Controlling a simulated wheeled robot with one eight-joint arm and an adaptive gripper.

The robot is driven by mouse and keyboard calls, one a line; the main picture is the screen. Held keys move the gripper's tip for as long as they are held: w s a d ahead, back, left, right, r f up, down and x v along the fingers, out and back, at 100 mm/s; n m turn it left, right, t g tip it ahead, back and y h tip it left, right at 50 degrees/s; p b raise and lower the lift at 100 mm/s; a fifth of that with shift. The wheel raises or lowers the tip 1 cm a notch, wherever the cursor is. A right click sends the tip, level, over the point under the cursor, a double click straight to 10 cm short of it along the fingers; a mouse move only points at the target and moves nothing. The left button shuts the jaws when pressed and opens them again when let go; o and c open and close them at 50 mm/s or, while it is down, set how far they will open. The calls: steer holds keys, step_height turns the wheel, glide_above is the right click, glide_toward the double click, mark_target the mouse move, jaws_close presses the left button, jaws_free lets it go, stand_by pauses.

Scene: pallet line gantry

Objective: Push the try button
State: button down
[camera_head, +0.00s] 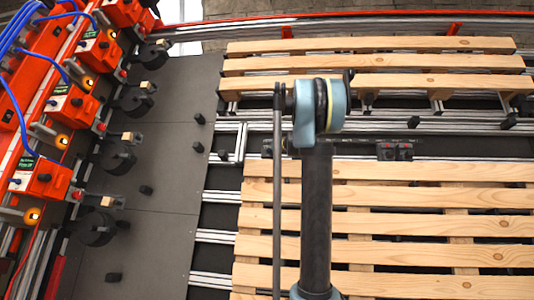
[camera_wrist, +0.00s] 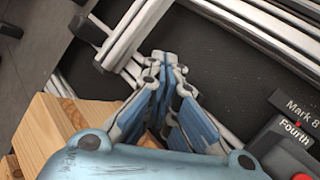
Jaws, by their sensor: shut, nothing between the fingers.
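No button readable as "try" shows in either view. In the wrist view a dark and red button box (camera_wrist: 262,148) stands at the lower right edge. It bears a "Fourth" label (camera_wrist: 295,130) with red buttons near it, partly cut off. A plate reading "Mark 8" (camera_wrist: 303,108) lies just above it. My gripper (camera_wrist: 163,62) is shut and empty, left of the box and apart from it, over a dark surface beside metal rails. In the head view small dark and red boxes (camera_head: 394,151) sit on the rail right of my arm, their labels unreadable. My gripper cannot be made out there.
Wooden pallets lie at the back (camera_head: 370,65) and front right (camera_head: 440,225). Red machine units (camera_head: 42,178) with blue cables line the left. A grey panel (camera_head: 160,170) with dark pegs lies between. In the wrist view pallet wood (camera_wrist: 45,130) is close at the lower left.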

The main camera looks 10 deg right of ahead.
steer(key=shift+s+a+r, duration=0.2)
steer(key=shift+s+r, duration=0.05)
steer(key=shift+s, duration=0.2)
steer(key=shift+s, duration=0.15)
steer(key=shift+s+a+r, duration=0.25)
steer(key=shift+s+r, duration=0.15)
steer(key=shift+s, duration=0.25)
steer(key=shift+s+a+r, duration=0.2)
steer(key=shift+s+r, duration=0.15)
steer(key=shift+s, duration=0.3)
steer(key=shift+s+a+r, duration=0.25)
steer(key=shift+s+r, duration=0.15)
steer(key=shift+s, duration=0.25)
